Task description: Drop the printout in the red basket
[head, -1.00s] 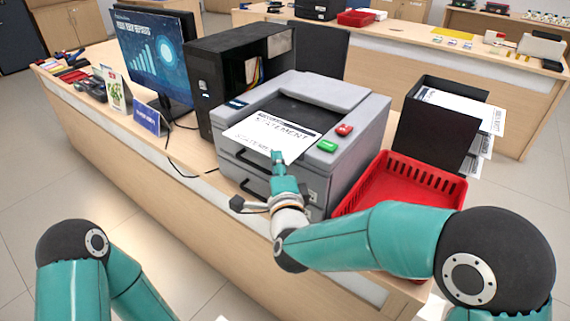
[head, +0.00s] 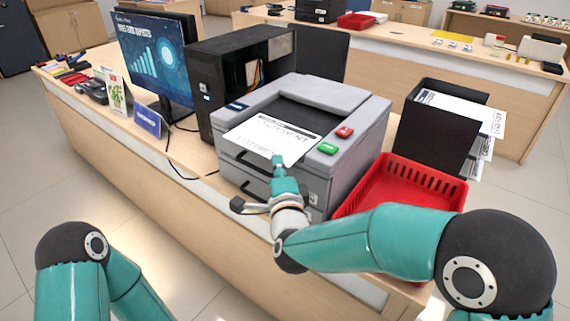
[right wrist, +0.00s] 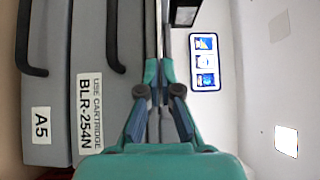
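The printout (head: 268,138) is a white sheet with a dark header and blurred print. It lies over the front of the grey printer's (head: 345,101) output opening. My right gripper (head: 279,161) is at the sheet's near edge. In the right wrist view its fingers (right wrist: 160,72) are closed together at the thin, edge-on sheet, in front of the printer's drawers. The red basket (head: 400,180) stands on the counter right of the printer, partly hidden behind my right arm; the part of its inside that shows is empty. My left gripper is out of view.
A black tray with papers (head: 437,130) stands behind the basket. A black computer tower (head: 225,90) and a monitor (head: 155,58) stand left of the printer. Green and red buttons (head: 328,148) are on the printer's right front. A smaller red tray (head: 356,20) is on the far counter.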

